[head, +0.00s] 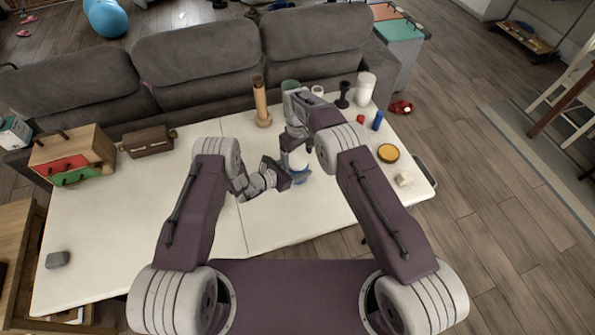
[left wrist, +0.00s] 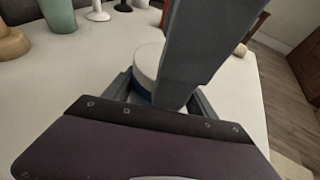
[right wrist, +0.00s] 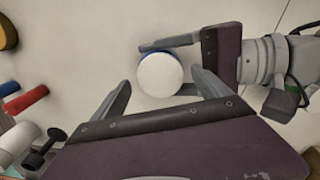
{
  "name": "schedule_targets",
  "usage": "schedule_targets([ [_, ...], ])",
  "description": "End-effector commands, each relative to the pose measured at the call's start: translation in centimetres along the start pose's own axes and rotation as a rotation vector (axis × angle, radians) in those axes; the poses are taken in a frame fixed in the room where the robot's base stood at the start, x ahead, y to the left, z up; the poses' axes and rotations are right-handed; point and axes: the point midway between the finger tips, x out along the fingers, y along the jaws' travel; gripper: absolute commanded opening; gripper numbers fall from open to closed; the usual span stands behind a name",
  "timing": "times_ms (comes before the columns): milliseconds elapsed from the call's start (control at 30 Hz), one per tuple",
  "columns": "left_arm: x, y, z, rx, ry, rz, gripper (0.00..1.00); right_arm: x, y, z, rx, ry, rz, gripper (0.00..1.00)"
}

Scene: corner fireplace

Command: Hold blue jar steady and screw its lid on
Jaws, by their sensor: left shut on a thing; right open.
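The blue jar (head: 302,175) stands on the white table with a round white lid (right wrist: 160,75) on its top. In the left wrist view the lid (left wrist: 148,60) sits over the blue jar body (left wrist: 140,92); I cannot tell whether it is threaded on. My left gripper (head: 290,176) is shut on the jar from the left side, and its fingers reach around the jar in the right wrist view. My right gripper (right wrist: 160,80) is open above the jar, pointing down, with one finger either side of the lid and apart from it. In the head view my right arm partly hides the lid.
A wooden piece (head: 261,100), a green cup (head: 290,85), a black dumbbell-shaped thing (head: 343,95) and a white cylinder (head: 365,88) stand at the back. A yellow disc (head: 388,153) and a white block (head: 404,179) lie right. The table's left middle is clear.

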Motion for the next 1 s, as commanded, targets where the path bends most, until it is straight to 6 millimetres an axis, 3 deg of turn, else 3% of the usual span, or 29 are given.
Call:
schedule_targets([
  [133, 0.0, 0.02, 0.05, 0.0, -0.001, 0.0, 0.0, 1.12, -0.01, 0.01, 0.0, 0.0, 0.0, 0.86],
  [433, 0.0, 0.01, 0.04, 0.0, -0.001, 0.0, 0.0, 1.35, 0.0, 0.0, 0.0, 0.001, 0.0, 0.86],
  [700, 0.0, 0.02, 0.05, 0.0, -0.001, 0.0, 0.0, 1.33, 0.0, 0.01, 0.0, 0.0, 0.0, 0.19],
  [867, 0.0, 0.02, 0.05, 0.0, -0.001, 0.0, 0.0, 1.33, -0.01, 0.01, 0.138, 0.0, 0.0, 0.19],
  [1000, 0.0, 0.02, 0.04, 0.0, -0.001, 0.0, 0.0, 1.32, -0.01, 0.01, 0.132, 0.0, 0.0, 0.19],
])
